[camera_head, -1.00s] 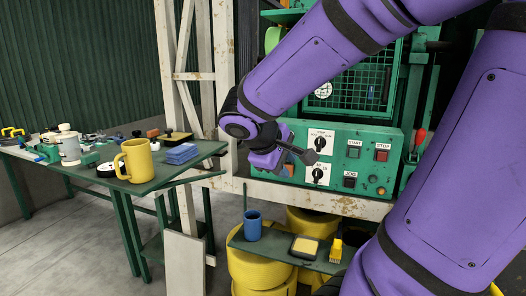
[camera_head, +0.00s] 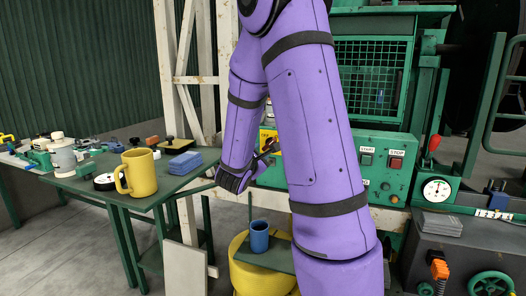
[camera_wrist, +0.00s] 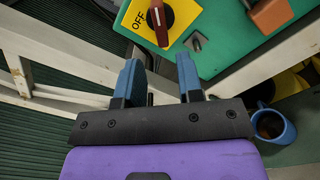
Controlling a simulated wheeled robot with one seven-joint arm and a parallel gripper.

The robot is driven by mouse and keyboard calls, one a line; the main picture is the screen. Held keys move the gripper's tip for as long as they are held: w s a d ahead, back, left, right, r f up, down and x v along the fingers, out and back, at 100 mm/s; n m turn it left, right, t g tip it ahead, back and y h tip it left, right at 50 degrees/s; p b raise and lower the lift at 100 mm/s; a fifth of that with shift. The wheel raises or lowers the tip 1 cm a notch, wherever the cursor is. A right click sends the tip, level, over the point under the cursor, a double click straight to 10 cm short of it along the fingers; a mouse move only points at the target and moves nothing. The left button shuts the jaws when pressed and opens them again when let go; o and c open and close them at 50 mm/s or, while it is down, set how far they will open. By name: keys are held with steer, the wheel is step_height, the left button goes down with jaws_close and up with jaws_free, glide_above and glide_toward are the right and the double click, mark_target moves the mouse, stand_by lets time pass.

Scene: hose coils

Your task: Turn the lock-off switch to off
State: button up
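The lock-off switch has a yellow plate (camera_wrist: 180,14) marked OFF and a dark red handle (camera_wrist: 157,20). In the wrist view the handle runs up and down the picture, with OFF to its left. The plate also shows partly in the head view (camera_head: 267,139), at the left end of the green control panel. My gripper (camera_wrist: 161,68) is open, its two blue fingers apart and nothing between them. Its fingertips are below the handle in the wrist view and appear clear of it. My arm hides much of the panel in the head view.
A grey lever (camera_wrist: 195,42) and an orange-brown block (camera_wrist: 271,14) are close to the plate. A pale frame post (camera_head: 173,75) stands left of the panel. A blue mug (camera_head: 259,238) sits below. The green table (camera_head: 140,186) at left holds a yellow mug (camera_head: 138,174).

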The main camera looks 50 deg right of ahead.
mark_target(268, 145)
steer(key=shift+x, duration=3.65)
steer(key=shift+d, duration=0.2)
